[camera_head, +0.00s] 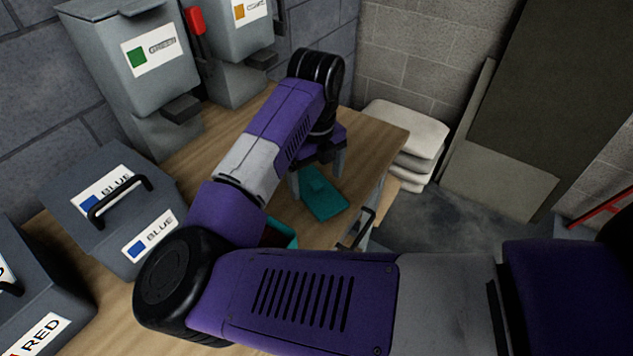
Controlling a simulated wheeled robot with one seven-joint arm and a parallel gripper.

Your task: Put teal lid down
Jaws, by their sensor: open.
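The teal lid (325,206) lies flat on the wooden table, towards its right part, with a small raised grip on top. My gripper (317,180) is over the lid's far end, pointing down. Its grey fingers are spread apart, one on each side of the lid's far part, and hold nothing. Part of the lid is hidden behind the gripper. A teal open container (283,236) shows in part nearer to me, mostly hidden by my arm.
Grey boxes labelled BLUE (118,196) and RED (32,312) stand on the table (386,135) at left. Grey dispensers (140,75) stand at the back. A metal handle (357,229) is at the table's right side. White sacks (407,132) are stacked beyond.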

